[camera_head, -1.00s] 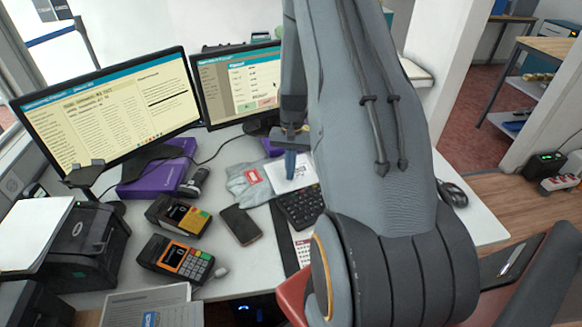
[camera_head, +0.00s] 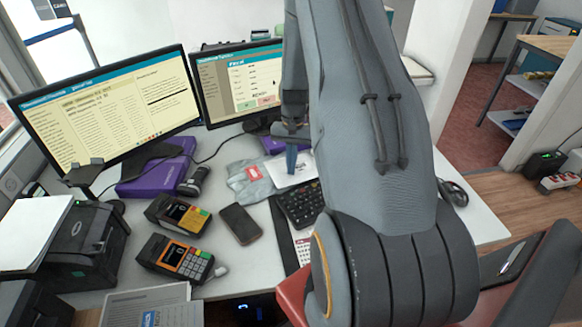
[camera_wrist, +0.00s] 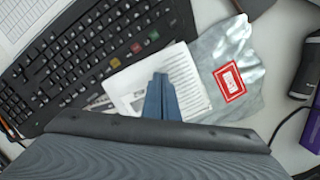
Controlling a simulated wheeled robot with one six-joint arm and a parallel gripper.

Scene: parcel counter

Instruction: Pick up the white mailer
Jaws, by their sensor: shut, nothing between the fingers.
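The white mailer (camera_head: 303,169) is a flat white packet lying on the counter behind the keyboard. In the wrist view the white mailer (camera_wrist: 195,76) shows printed lines and lies against the keyboard's edge, overlapping a grey plastic bag (camera_wrist: 240,52) with a red-framed label. My gripper (camera_head: 291,166) points down at the white mailer. In the wrist view its blue fingers (camera_wrist: 161,92) are together, with nothing between them, in front of the mailer and hiding part of it. I cannot tell whether the tips touch it.
The black keyboard (camera_head: 300,204) lies close beside the mailer. Two monitors (camera_head: 110,108) stand behind on the left. A phone (camera_head: 240,223), two card terminals (camera_head: 176,258), a purple box (camera_head: 157,170) and a black printer (camera_head: 90,245) crowd the left of the counter.

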